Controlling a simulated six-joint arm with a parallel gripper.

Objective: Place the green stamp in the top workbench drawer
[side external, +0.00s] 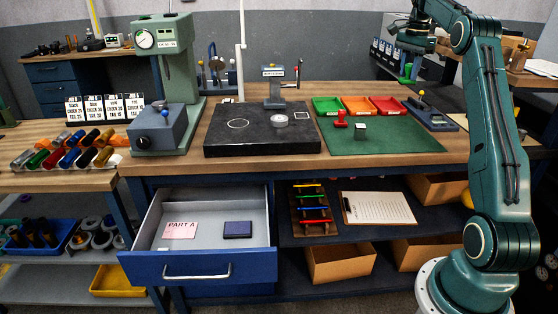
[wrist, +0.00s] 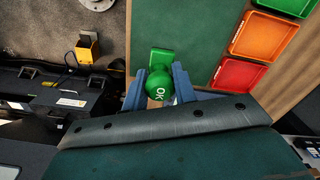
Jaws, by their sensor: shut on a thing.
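The green stamp (wrist: 157,88), with a round knob marked OK, sits between the two blue fingers of my gripper (wrist: 159,80) in the wrist view. My gripper is shut on it. In the side external view my gripper (side external: 408,62) is at the upper right, above the back right of the bench, and a bit of the green stamp (side external: 406,71) shows below it. The top workbench drawer (side external: 197,267) is pulled open at the lower left. A pink PART A card (side external: 180,230) and a dark blue pad (side external: 238,230) lie in it, with bare floor around them.
A green mat (side external: 400,143) holds a red stamp (side external: 341,119) and a small grey block (side external: 361,130). Green, orange and red trays (side external: 358,106) stand behind. A black surface plate (side external: 262,143) and a tall green press (side external: 167,70) stand on the bench above the drawer.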

